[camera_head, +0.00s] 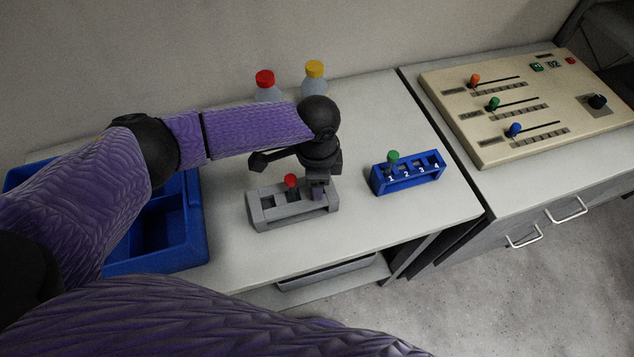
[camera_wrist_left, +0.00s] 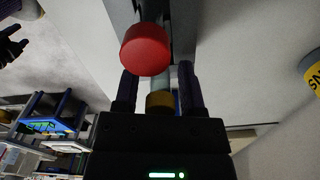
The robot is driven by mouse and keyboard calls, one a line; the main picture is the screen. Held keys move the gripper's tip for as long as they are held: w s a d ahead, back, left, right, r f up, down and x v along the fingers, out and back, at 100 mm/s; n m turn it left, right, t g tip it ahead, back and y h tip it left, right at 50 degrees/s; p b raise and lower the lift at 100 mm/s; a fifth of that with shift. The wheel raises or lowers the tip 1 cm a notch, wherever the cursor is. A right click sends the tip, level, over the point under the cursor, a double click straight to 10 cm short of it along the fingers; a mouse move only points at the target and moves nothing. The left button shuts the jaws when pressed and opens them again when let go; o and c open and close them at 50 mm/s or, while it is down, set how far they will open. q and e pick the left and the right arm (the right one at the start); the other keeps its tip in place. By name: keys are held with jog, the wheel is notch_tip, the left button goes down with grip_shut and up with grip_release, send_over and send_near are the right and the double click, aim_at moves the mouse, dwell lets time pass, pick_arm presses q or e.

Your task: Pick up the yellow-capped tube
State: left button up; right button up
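A grey rack (camera_head: 290,217) stands on the table with a red-capped tube (camera_head: 291,181) in it. My left gripper (camera_head: 318,190) points down over the rack's right part, just right of the red cap. In the left wrist view, its two fingers (camera_wrist_left: 158,92) stand apart, one on each side of the yellow-capped tube (camera_wrist_left: 160,101). The cap is close to the palm, and small gaps seem to show beside it. The gripper hides this tube in the head view. The red cap (camera_wrist_left: 145,50) is right beside the fingers. A dark shape at the wrist view's upper left may be my right gripper.
A blue numbered rack (camera_head: 408,178) with a green-capped tube (camera_head: 393,158) stands to the right. Bottles with red (camera_head: 265,78) and yellow (camera_head: 314,69) caps stand behind my arm. A blue bin (camera_head: 188,240) is at left, a control panel (camera_head: 530,105) at far right.

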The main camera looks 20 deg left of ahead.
pick_arm(q)
grip_shut()
